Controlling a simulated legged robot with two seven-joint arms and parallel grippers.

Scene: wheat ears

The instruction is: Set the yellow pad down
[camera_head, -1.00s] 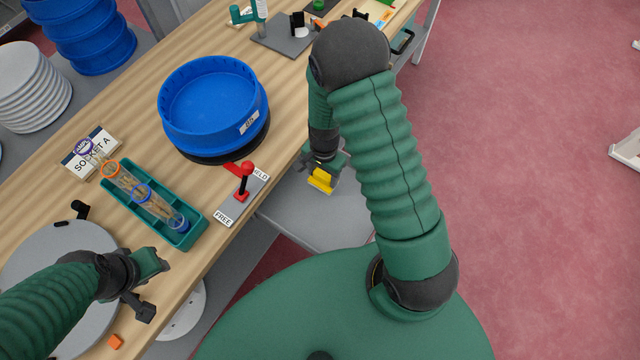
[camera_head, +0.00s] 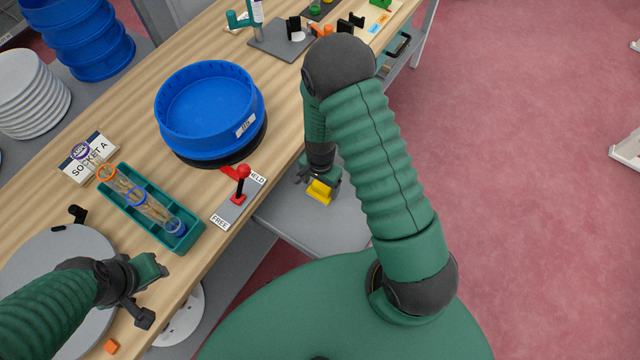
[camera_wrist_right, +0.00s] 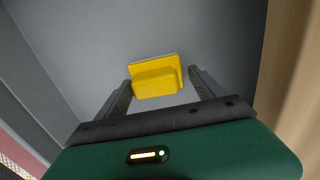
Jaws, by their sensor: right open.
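The yellow pad (camera_head: 319,191) is at the grey lower shelf beside the bench, under my right gripper (camera_head: 313,183). In the right wrist view the pad (camera_wrist_right: 157,77) lies against the plain grey surface, just ahead of and between the fingertips. My right gripper (camera_wrist_right: 162,90) is open, with a finger on each side of the pad and a visible gap on the right. Whether the left finger touches it is unclear. My left gripper (camera_head: 146,290) is over the near left of the bench, by the grey disc; its jaw gap is not clear.
The grey shelf (camera_head: 318,232) is bare around the pad. On the bench are a blue sieve (camera_head: 210,138), a red lever (camera_head: 241,184), a green rack (camera_head: 185,238) with a clear tube, and an orange cube (camera_head: 112,346). The bench edge is close to my right gripper.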

